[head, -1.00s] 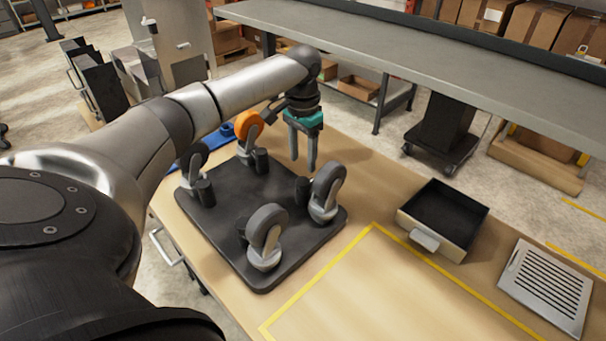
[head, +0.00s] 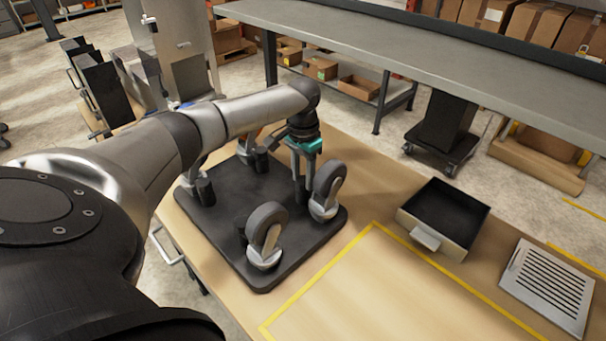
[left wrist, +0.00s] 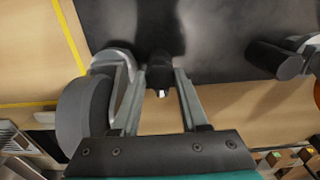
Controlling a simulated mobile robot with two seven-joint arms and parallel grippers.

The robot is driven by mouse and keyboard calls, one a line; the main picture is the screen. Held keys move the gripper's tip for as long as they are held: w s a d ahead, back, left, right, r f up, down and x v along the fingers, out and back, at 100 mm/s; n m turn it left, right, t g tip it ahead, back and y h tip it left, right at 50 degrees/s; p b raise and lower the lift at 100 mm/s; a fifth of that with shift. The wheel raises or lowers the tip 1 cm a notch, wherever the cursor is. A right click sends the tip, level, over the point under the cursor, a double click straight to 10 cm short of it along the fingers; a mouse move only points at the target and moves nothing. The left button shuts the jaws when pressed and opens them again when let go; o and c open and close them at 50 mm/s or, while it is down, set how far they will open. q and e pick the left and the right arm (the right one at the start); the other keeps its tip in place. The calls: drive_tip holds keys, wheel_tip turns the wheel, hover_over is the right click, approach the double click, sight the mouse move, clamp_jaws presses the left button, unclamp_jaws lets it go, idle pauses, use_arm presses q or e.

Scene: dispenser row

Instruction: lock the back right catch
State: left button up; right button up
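A dark plate (head: 225,235) on the bench carries several upright grey-wheeled casters, each with a short black catch post beside it. The back right caster (head: 327,190) has its catch post between my left gripper's fingers (head: 302,192). In the left wrist view the black catch post (left wrist: 162,72), with a small white mark, lies between the two fingertips (left wrist: 160,85), and the caster wheel (left wrist: 88,112) is beside the left finger. The fingers are apart; whether they touch the post I cannot tell. My left arm hides most of the back left caster. My right gripper is out of view.
An open black-lined drawer box (head: 443,222) and a slotted metal panel (head: 547,285) are to the right. The yellow-taped area (head: 375,300) at the front is clear. A grey table (head: 400,50) runs behind.

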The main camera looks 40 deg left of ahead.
use_arm(q)
clamp_jaws()
drive_tip(key=shift+r, duration=0.1)
drive_tip(key=m+p, duration=0.3)
drive_tip(key=shift+r, duration=0.1)
drive_tip(key=m+p, duration=0.1)
drive_tip(key=m, duration=0.2)
drive_tip(key=shift+m+p, duration=0.3)
drive_tip(key=m, duration=0.2)
drive_tip(key=shift+m+p, duration=0.3)
drive_tip(key=m, duration=0.2)
drive_tip(key=shift+w+m, duration=0.1)
drive_tip(key=shift+m, duration=0.3)
drive_tip(key=m, duration=0.6)
